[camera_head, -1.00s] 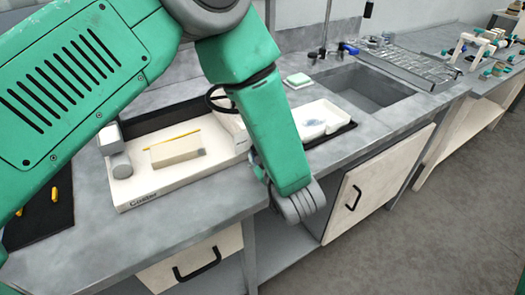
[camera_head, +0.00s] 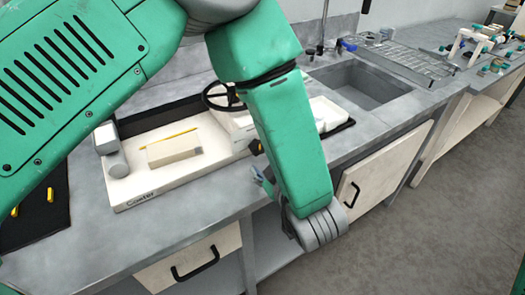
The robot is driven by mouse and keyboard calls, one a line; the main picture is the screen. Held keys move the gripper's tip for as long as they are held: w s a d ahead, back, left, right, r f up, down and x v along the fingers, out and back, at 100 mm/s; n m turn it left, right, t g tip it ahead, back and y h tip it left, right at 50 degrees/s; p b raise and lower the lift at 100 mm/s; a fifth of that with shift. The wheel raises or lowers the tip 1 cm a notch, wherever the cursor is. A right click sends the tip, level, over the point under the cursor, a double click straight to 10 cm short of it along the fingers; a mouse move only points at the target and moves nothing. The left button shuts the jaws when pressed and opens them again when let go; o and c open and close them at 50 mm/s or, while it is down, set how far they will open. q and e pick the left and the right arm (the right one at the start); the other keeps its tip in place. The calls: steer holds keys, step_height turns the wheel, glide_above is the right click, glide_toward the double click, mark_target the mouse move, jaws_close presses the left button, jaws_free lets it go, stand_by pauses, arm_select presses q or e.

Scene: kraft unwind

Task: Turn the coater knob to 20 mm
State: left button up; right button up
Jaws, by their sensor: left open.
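The white coater (camera_head: 140,188), labelled "Coater" on its front edge, sits on the grey bench. A grey cylindrical part (camera_head: 117,165) stands at its left end, and a black handwheel (camera_head: 221,96) is at its right back. A small black and yellow part (camera_head: 256,147) shows beside my forearm; I cannot tell whether it is the knob. No scale reading is legible. My left gripper (camera_head: 263,180) is open, just in front of the coater's right end, near the bench edge. My forearm and wrist hide much of it and part of the coater. My right gripper is not in view.
A sink (camera_head: 365,85) and a metal drying rack (camera_head: 408,62) are to the right. A white tray (camera_head: 325,113) is partly behind my forearm. A dark mat (camera_head: 40,215) with yellow items lies at left. Cabinet handles (camera_head: 195,265) stick out below the bench.

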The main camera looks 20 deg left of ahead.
arm_select(q)
steer(key=v, duration=0.5)
stand_by(0.4)
